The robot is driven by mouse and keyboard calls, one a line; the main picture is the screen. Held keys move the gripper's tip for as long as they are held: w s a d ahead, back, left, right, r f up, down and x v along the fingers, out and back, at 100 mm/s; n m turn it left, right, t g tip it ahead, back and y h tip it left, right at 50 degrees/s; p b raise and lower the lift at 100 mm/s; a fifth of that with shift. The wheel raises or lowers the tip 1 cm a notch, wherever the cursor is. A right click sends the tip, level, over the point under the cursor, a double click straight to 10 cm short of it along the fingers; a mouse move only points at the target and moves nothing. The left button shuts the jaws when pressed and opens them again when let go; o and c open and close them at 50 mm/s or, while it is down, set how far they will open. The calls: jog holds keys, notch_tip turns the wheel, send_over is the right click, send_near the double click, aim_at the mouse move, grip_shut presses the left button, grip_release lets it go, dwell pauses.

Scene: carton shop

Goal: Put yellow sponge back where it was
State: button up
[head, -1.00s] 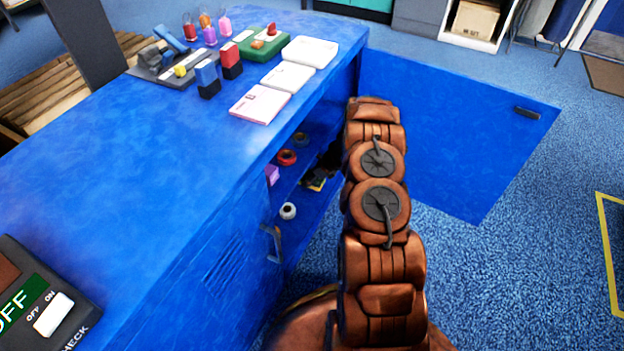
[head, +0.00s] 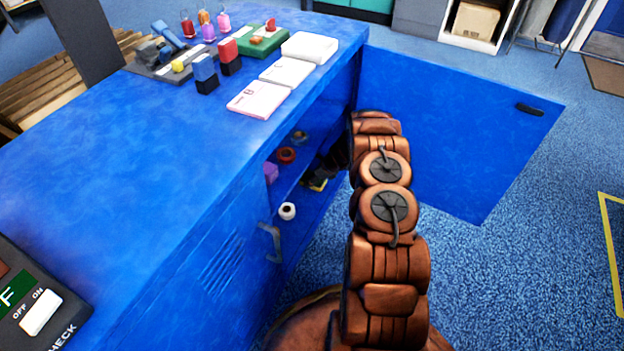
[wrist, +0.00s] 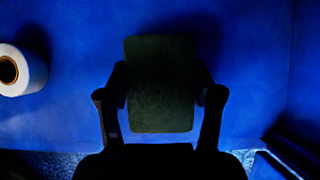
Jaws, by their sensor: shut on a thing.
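My gripper (wrist: 160,97) is shut on a block-shaped sponge (wrist: 160,70), with one finger on each side of it. In the wrist view the sponge shows a dark greenish face in shadow. In the head view a small yellow part of the sponge (head: 318,186) shows beside the dark gripper, at the open side of the blue cupboard (head: 190,235). The gripper is low at the cupboard opening, partly hidden by my arm. I cannot tell whether the sponge touches the shelf.
A white roll (head: 287,211) lies in the cupboard; it also shows left of the sponge in the wrist view (wrist: 36,70). A red tape ring (head: 286,155) and a purple item (head: 270,173) are further in. The open door (head: 450,130) stands to the right. Stamps and pads cover the far top.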

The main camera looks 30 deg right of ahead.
jog(key=o, duration=1.2)
jog(key=shift+f, duration=0.1)
jog(key=shift+s+d+r, duration=0.1)
jog(key=shift+r, duration=0.4)
jog(key=p+v, duration=0.2)
jog(key=v, duration=0.3)
jog(key=shift+s+d+r, duration=0.1)
jog(key=shift+s+r, duration=0.1)
jog(key=shift+r, duration=0.15)
jog(key=shift+s+d+r, duration=0.15)
jog(key=shift+s+r, duration=0.15)
jog(key=shift+r, duration=0.05)
